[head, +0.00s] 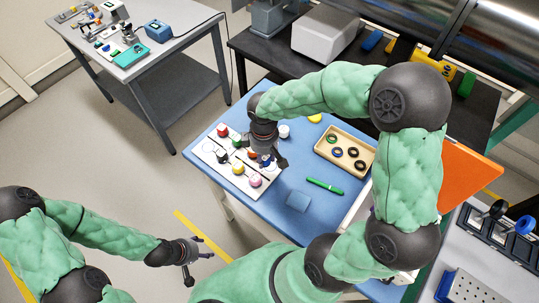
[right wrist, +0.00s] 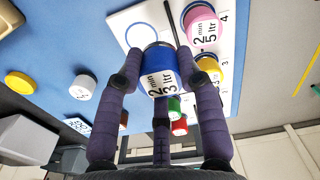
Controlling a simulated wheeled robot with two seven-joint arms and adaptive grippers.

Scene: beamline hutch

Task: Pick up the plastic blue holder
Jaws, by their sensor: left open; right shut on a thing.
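The blue holder (right wrist: 160,76) is a small cylinder with a white label and black print. My right gripper (right wrist: 160,95) has its fingers closed around it. In the head view, my right gripper (head: 266,158) is over the right part of the white board (head: 212,153) and mostly hides the holder. I cannot tell whether the holder touches the board. An unfilled ring (right wrist: 140,34) shows on the board beside it.
Pink (right wrist: 202,26) and yellow (right wrist: 209,68) holders stand close to the blue one. Green (right wrist: 174,106) and red (right wrist: 179,127) ones are further off. A wooden tray (head: 327,133) with rings and a green pen (head: 325,186) lie on the table (head: 300,172).

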